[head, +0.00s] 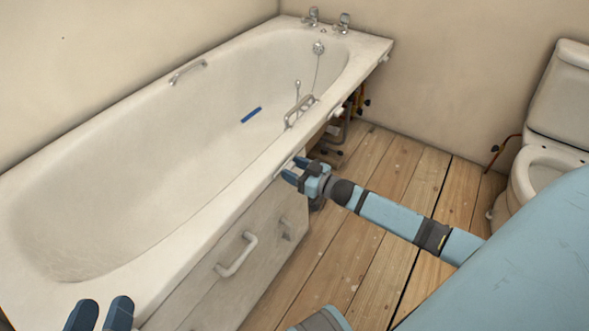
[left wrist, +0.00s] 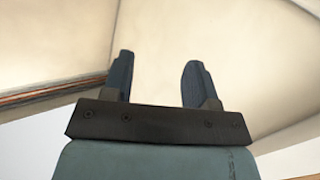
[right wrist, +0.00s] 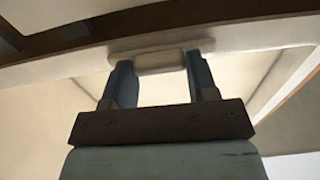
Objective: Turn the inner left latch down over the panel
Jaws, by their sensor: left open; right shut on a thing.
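The bath panel (head: 262,226) stands against the left part of the bath's front, below the rim. My right gripper (head: 291,170) is at the underside of the rim, by the panel's right end. In the right wrist view, this gripper (right wrist: 163,72) is shut on a small pale latch (right wrist: 160,61), a block lying lengthwise along the rim between the fingertips. In the head view the fingers mostly hide this latch, so its turn against the panel is unclear there. My left gripper (head: 100,313) is open and empty near the bath's front rim; its open fingers also show in the left wrist view (left wrist: 160,80).
The white bath (head: 120,190) fills the left. Another pale latch (head: 338,112) sits on the rim farther right, where the front is open and pipes (head: 334,140) show. The panel has a handle (head: 236,256). A toilet (head: 548,160) stands right; the wooden floor (head: 375,240) between is clear.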

